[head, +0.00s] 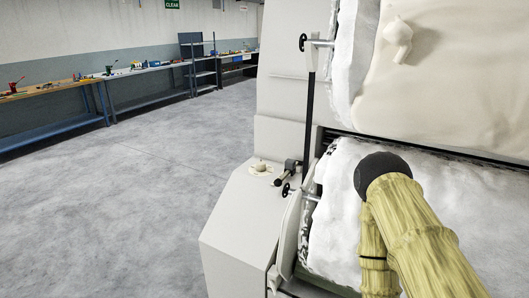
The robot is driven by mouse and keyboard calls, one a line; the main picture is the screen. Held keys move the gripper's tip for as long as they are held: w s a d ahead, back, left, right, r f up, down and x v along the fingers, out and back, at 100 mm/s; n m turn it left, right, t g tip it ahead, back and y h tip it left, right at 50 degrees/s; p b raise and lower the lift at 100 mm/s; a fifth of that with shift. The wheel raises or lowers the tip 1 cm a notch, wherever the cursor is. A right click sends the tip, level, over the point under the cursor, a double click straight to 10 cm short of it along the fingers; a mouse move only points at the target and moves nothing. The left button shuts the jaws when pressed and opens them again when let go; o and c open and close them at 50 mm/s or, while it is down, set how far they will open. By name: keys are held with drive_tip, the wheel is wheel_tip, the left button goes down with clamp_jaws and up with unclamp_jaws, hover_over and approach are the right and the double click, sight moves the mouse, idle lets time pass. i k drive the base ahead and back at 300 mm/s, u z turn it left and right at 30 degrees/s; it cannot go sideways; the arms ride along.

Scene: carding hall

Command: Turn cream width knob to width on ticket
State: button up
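A small cream knob (261,166) sits on a round pale plate on the sloped top of the cream machine's side housing (232,208). It is too small here to read any marks or setting. I cannot make out a ticket in this view. My arm, in a yellow cover with a dark rounded end, reaches in from the lower right over the white fibre, to the right of the knob and apart from it. I cannot see my gripper or its fingers.
A dark-handled lever (288,172) stands just right of the knob. A black upright bar (309,115) rises behind it. White fibre (335,215) covers the machine bed, and a cream sheet (450,75) hangs above. Workbenches (150,70) line the far wall. The grey floor at left is clear.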

sight(260, 164)
drive_tip(key=z, duration=0.05)
drive_tip(key=k, duration=0.4)
drive_tip(key=u, duration=0.8)
drive_tip(key=i, duration=1.65)
drive_tip(key=z, duration=0.5)
